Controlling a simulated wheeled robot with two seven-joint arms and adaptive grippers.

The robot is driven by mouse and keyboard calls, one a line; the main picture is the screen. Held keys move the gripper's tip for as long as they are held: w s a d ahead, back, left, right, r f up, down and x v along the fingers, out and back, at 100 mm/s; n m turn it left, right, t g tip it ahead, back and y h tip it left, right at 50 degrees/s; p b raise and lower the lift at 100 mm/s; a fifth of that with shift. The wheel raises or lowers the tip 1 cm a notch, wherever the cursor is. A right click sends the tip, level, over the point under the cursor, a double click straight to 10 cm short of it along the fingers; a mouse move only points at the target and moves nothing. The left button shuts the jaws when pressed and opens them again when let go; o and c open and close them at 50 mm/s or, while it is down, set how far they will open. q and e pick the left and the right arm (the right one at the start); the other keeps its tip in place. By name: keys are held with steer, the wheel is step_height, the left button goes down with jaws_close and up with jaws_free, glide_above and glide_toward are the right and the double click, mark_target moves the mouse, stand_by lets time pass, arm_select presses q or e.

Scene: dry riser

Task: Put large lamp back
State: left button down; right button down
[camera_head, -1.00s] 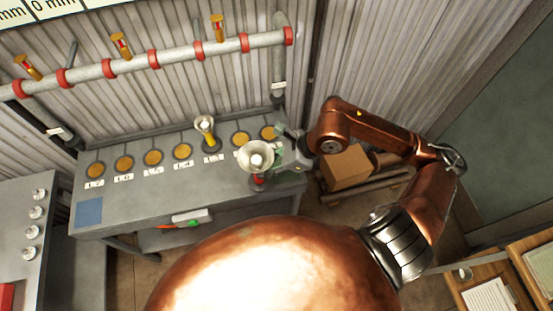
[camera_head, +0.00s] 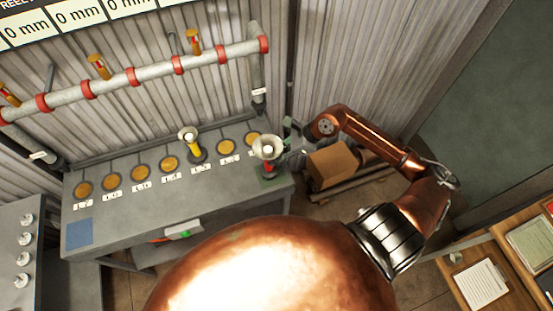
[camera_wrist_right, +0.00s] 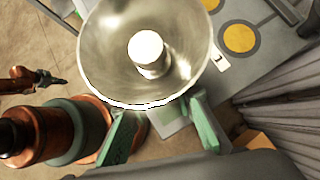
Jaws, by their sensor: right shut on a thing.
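The large lamp has a wide silver bowl (camera_head: 268,147), a white bulb and a red body (camera_head: 267,168). It is at the bench's right end, over a green square patch (camera_head: 271,182); I cannot tell whether its base touches. My right gripper (camera_head: 287,147) is shut on it from the right. In the right wrist view the bowl (camera_wrist_right: 100,55) fills the top, with green fingers (camera_wrist_right: 165,133) below it; the bowl hides the grip. A copper arm with a dark tip (camera_wrist_right: 50,77), seemingly my left gripper, shows small at the left of that view; its jaws are unclear.
A smaller lamp with a yellow body (camera_head: 194,150) stands on the grey bench (camera_head: 130,218) among several orange discs. A pipe with red collars (camera_head: 135,76) runs along the corrugated wall above. A cardboard box (camera_head: 332,163) is right of the bench. A blue square (camera_head: 79,232) marks the left end.

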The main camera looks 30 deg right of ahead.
steer(key=f, duration=0.1)
steer(key=f+p, duration=0.1)
steer(key=f, duration=0.1)
steer(key=shift+w+d+f, duration=0.1)
steer(key=shift+d+f, duration=0.15)
steer(key=shift+d, duration=0.1)
arm_select(q)
steer(key=shift+s+r, duration=0.45)
steer(key=shift+s, duration=0.1)
arm_select(e)
steer(key=shift+f, duration=0.15)
steer(key=shift+f, duration=0.2)
arm_select(q)
steer(key=shift+f, duration=0.15)
arm_select(e)
steer(key=c, duration=1.7)
jaws_free()
steer(key=shift+o, duration=0.2)
steer(key=shift+r, duration=0.1)
steer(key=shift+d+r, duration=0.15)
steer(key=shift+r, duration=0.05)
arm_select(q)
steer(key=shift+f+b, duration=0.75)
steer(key=shift+b, duration=0.15)
arm_select(e)
steer(key=v, duration=1.1)
steer(key=shift+r, duration=0.25)
